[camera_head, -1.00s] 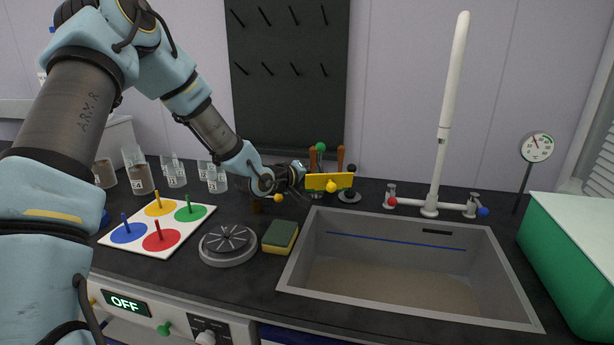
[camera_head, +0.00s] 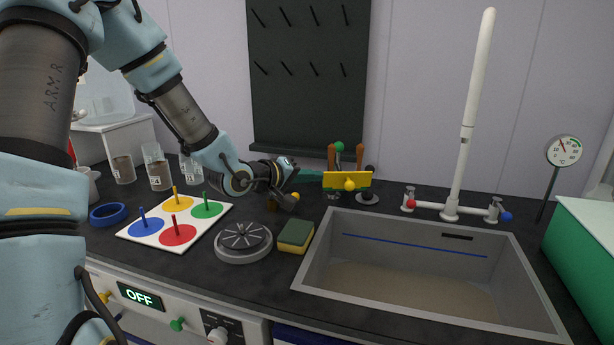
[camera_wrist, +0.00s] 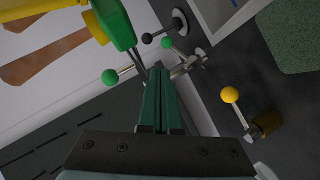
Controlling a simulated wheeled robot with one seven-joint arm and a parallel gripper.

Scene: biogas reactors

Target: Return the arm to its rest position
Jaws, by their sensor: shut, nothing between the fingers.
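My arm reaches from the left of the head view over the back of the dark counter. My gripper (camera_head: 318,174) points right, above the counter and just left of a yellow tool holder (camera_head: 347,181). Its dark green fingers (camera_wrist: 166,82) lie together in the wrist view, shut with nothing between them. Whether the fingertips touch the holder is unclear in the head view.
A sink (camera_head: 320,270) with a tall tap (camera_head: 467,130) is at right. In front of my arm are a four-colour peg board (camera_head: 150,232), a round grey plate (camera_head: 243,241) and a sponge (camera_head: 296,235). Beakers (camera_head: 157,167) stand at left. A yellow-ball lever (camera_wrist: 231,96) is near my gripper.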

